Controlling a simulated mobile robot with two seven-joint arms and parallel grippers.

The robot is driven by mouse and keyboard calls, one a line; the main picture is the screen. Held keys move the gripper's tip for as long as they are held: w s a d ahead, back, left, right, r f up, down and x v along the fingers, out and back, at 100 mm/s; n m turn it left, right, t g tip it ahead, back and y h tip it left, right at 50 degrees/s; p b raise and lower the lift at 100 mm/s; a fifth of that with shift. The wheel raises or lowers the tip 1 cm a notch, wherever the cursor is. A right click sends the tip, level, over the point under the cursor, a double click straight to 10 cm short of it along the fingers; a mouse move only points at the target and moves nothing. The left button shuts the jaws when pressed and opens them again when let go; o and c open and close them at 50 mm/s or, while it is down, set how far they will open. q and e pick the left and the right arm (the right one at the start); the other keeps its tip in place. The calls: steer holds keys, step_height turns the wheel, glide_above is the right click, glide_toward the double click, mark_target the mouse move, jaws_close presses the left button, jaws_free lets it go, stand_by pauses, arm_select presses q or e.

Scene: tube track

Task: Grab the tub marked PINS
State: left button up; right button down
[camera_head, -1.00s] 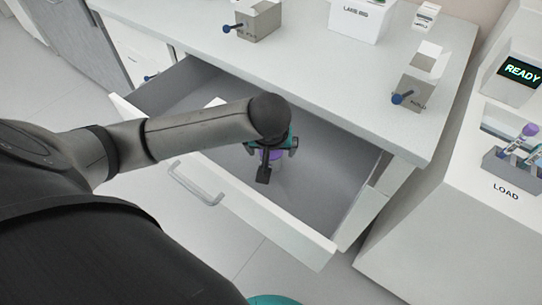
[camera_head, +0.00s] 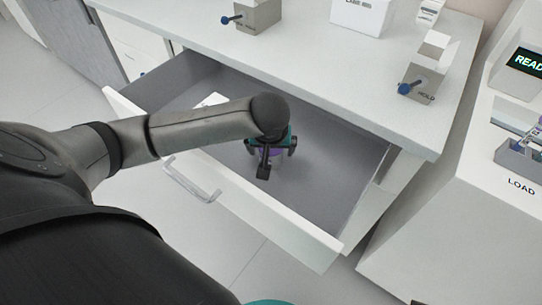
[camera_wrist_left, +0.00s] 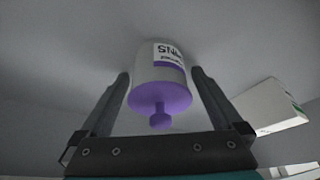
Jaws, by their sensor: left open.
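The tub marked PINS (camera_wrist_left: 160,66) is whitish with a purple lid and knob. Its label reads upside down in the left wrist view. It is in the open drawer (camera_head: 330,180), and only a bit of purple (camera_head: 277,155) shows under my gripper in the head view. My left gripper (camera_head: 268,160) is open over the drawer. In the left wrist view its fingers (camera_wrist_left: 160,80) lie on either side of the tub, with gaps between; contact is not visible. My right gripper is not in view.
A white box (camera_wrist_left: 272,106) lies beside the tub in the drawer, partly hidden by my arm in the head view (camera_head: 212,100). The drawer's front panel (camera_head: 235,205) and the counter (camera_head: 300,62) bound the space. A block marked HOLD (camera_head: 424,72) stands on the counter.

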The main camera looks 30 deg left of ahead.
arm_select(q)
steer(key=shift+c, duration=0.2)
steer(key=c, duration=1.3)
steer(key=shift+r, duration=0.15)
